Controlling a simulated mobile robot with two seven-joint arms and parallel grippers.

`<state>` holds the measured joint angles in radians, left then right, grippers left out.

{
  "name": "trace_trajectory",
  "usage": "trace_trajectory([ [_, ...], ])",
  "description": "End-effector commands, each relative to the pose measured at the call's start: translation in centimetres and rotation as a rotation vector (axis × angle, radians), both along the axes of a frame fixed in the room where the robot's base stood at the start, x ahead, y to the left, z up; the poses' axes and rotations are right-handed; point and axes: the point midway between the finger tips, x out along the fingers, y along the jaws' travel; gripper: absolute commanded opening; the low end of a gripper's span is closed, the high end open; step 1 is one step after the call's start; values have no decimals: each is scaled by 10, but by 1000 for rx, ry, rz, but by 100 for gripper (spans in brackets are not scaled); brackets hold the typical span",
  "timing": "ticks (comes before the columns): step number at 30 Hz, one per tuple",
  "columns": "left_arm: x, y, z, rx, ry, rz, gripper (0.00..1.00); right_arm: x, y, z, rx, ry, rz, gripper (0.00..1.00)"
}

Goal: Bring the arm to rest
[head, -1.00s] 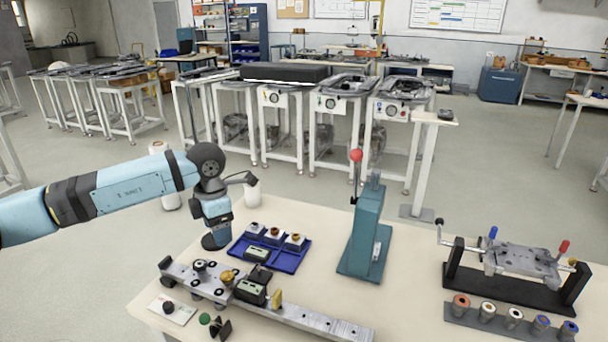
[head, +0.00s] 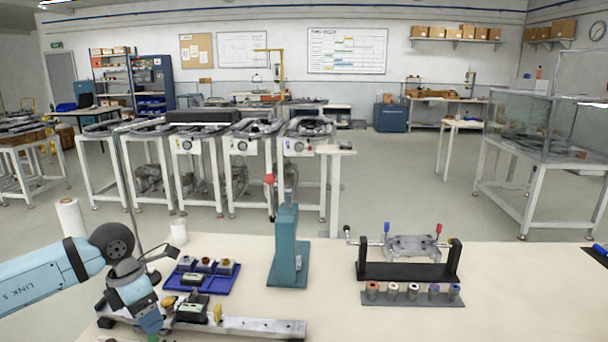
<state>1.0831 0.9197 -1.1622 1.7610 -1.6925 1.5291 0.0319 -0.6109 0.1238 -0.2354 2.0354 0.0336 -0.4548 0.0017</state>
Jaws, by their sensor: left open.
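My left arm (head: 50,275), pale blue with dark joint bands, comes in from the left edge. It bends down at a dark round joint, and my left gripper (head: 150,322) points down at the table's left part. It is in front of the grey metal track (head: 250,326), overlapping its left end in the picture. The gap between its fingers is too small to make out, but nothing shows held in it. Whether it touches the track I cannot tell. My right gripper is not in view.
A blue tray (head: 183,280) with small blocks lies just right of the arm. The table's right half (head: 530,290) is largely clear.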

Motion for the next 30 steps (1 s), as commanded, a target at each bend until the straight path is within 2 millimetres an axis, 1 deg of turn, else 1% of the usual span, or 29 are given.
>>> trace_trajectory([
  [1,-7,-21,-11,-73,20,-12,65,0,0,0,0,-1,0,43],
  [2,-11,-34,-16,-121,30,-17,65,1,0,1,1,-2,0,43],
  [3,-17,-51,-23,-189,46,-21,65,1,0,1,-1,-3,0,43],
  [5,-28,-81,-31,-305,75,-22,65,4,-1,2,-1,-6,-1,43],
  [6,-36,-101,-36,-391,99,-17,65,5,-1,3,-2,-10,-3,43],
  [8,-50,-132,-41,-531,138,2,65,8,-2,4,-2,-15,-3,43],
  [9,-60,-153,-43,-633,170,24,65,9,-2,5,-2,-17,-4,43],
  [11,-74,-183,-42,-795,222,71,65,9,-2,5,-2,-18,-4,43],
  [12,-82,-201,-40,-902,259,116,65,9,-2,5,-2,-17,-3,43],
  [15,-96,-234,-30,-1158,356,260,65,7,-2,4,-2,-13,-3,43],
  [16,-99,-241,-28,-1231,386,314,65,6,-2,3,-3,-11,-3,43],
  [19,-103,-254,-22,-1452,489,522,65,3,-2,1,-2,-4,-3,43],
  [21,-102,-253,-23,-1587,562,696,65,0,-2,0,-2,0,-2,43],
  [23,-100,-249,-28,-1685,625,861,65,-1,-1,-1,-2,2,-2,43],
  [26,-98,-233,-48,-1810,728,1171,65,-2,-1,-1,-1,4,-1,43],
  [27,-99,-225,-60,-1846,770,1304,65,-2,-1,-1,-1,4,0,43],
  [29,-103,-211,-82,-1878,832,1515,65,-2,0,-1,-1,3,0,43],
  [30,-108,-200,-99,-1887,870,1658,65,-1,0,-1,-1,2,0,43],
])
